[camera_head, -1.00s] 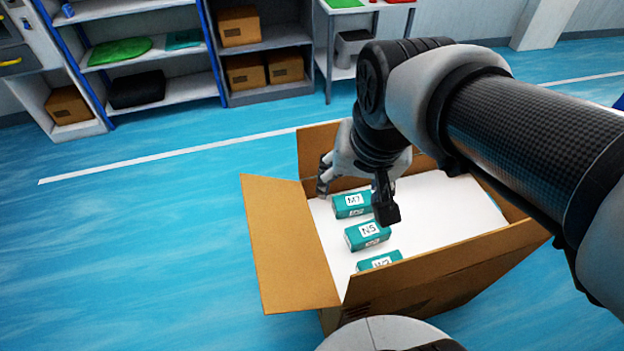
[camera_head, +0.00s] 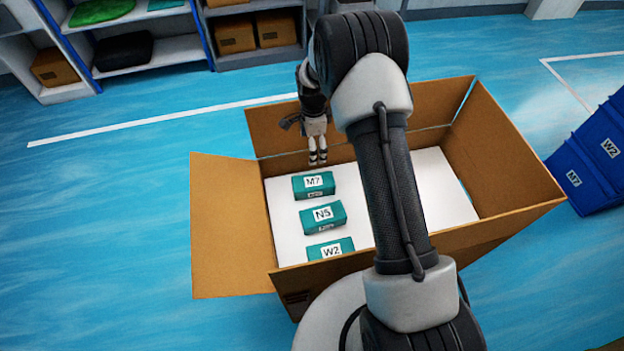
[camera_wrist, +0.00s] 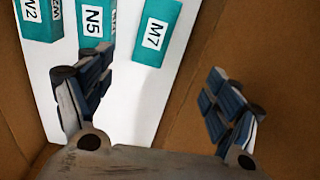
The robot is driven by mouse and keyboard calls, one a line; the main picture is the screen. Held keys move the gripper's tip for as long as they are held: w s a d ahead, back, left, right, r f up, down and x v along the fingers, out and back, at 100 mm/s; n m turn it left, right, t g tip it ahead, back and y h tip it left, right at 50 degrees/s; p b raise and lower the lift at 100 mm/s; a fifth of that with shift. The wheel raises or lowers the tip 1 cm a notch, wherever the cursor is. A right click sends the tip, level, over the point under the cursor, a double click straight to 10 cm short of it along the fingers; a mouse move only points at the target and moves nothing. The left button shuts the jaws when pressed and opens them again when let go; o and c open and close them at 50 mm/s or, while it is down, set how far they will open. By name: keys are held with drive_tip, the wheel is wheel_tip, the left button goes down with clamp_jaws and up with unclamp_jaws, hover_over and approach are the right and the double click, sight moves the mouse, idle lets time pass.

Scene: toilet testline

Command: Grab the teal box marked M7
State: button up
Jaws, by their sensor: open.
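The teal box marked M7 (camera_head: 314,186) lies on the white surface inside the open cardboard box (camera_head: 226,240), first in a row of teal boxes. In the wrist view the M7 box (camera_wrist: 157,32) is ahead of my gripper, between the lines of its fingers but beyond their tips. My gripper (camera_head: 318,158) is above the far side of the carton, just behind the M7 box in the head view. In the wrist view its two fingers (camera_wrist: 160,92) are wide apart with nothing between them.
Teal boxes N5 (camera_head: 323,217) and W2 (camera_head: 331,249) lie in the same row nearer me. Blue bins (camera_head: 593,160) stand on the floor at the right. Shelves (camera_head: 150,52) stand at the back left.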

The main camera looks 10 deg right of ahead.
drive_tip(key=b, duration=0.4)
approach(313, 181)
drive_tip(key=shift+m, duration=0.4)
drive_tip(key=f, duration=0.5)
drive_tip(key=shift+w+f, duration=0.15)
drive_tip(key=shift+w, duration=0.25)
drive_tip(key=f, duration=0.2)
drive_tip(key=f+b, duration=0.1)
drive_tip(key=f, duration=0.2)
drive_tip(key=shift+s+f+b, duration=0.3)
drive_tip(key=shift+s, duration=0.1)
drive_tip(key=shift+r, duration=0.1)
drive_tip(key=shift+c, duration=0.4)
drive_tip(key=c, duration=1.2)
drive_tip(key=shift+c, duration=0.5)
drive_tip(key=shift+r, duration=0.1)
